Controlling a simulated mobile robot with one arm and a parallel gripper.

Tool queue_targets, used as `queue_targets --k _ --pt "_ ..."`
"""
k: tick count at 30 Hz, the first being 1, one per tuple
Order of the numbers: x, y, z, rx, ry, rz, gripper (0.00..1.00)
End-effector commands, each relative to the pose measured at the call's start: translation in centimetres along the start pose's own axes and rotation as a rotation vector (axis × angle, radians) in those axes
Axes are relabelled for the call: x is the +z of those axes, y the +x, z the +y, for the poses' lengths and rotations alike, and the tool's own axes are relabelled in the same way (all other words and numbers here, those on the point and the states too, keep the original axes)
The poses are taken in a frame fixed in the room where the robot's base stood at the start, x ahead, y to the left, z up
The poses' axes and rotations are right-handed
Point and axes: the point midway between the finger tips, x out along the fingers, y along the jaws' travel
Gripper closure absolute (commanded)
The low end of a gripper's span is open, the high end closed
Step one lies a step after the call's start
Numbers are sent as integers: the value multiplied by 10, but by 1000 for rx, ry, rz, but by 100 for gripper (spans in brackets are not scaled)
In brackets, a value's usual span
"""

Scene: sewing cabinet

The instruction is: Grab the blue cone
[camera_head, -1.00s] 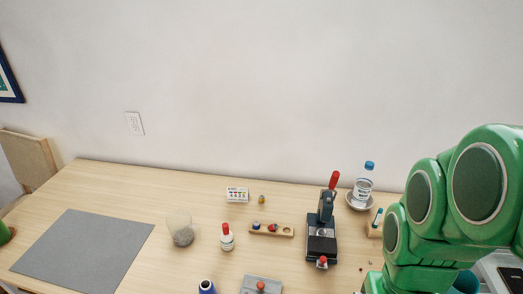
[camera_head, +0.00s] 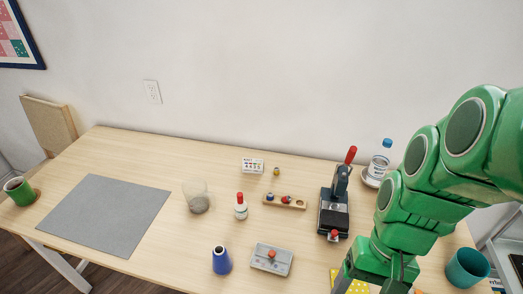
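The blue cone (camera_head: 221,262) stands upright on the wooden table near the front edge, with a pale top and a dark hole in it. My gripper (camera_head: 371,285) is at the bottom right, well to the right of the cone. Its two fingers are spread apart with the table showing between them, and their tips are at or past the bottom of the picture. Nothing is seen held. A grey box with a red knob (camera_head: 271,259) stands between the cone and my gripper.
A white bottle with a red cap (camera_head: 241,207) and a glass jar (camera_head: 196,198) stand behind the cone. A black press (camera_head: 334,212) stands left of my arm. A yellow dotted piece (camera_head: 357,287) lies by my gripper. The grey mat (camera_head: 107,213) is bare.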

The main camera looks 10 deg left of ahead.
Motion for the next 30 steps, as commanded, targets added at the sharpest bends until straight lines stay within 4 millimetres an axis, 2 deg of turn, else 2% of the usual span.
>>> queue_targets --k 12,30 --pt "-25 33 -53 -211 36 -204 25" --pt "-63 68 -120 -505 175 -466 25"
